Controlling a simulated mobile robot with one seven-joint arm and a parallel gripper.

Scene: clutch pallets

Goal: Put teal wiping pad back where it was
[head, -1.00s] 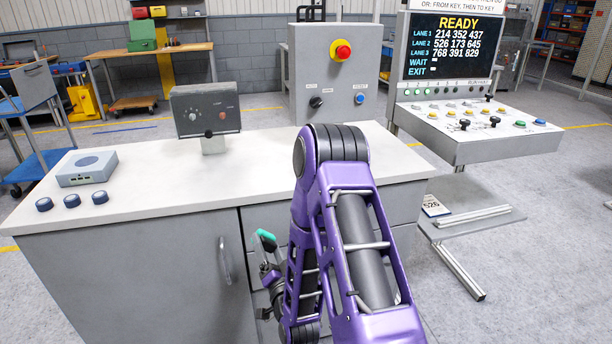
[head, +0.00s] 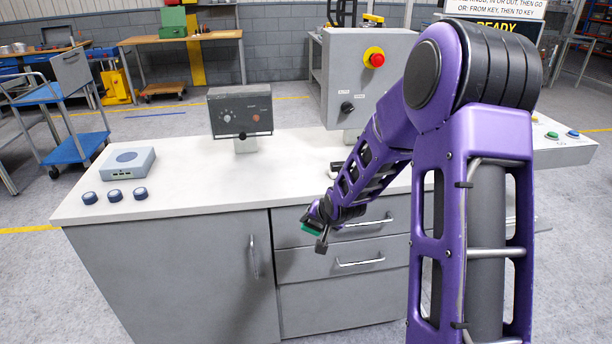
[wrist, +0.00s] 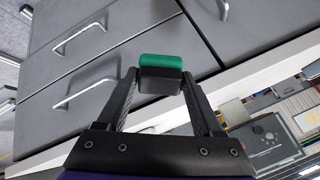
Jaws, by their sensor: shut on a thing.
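The teal wiping pad (wrist: 160,63) is a small block with a teal face and a dark back. My gripper (wrist: 159,82) is shut on its dark part in the wrist view. In the head view the pad (head: 311,229) shows small and teal at the end of my purple arm. My gripper (head: 322,228) is in front of the cabinet's drawer fronts, near the worktop's front edge. Part of my gripper is hidden by the arm's angle and small size.
The white worktop (head: 200,180) has a grey box (head: 128,164), several dark knobs (head: 114,195) and a dark control box (head: 240,112). A grey panel with a red button (head: 375,58) stands behind. Drawer handles (head: 360,262) stick out. The worktop's middle is clear.

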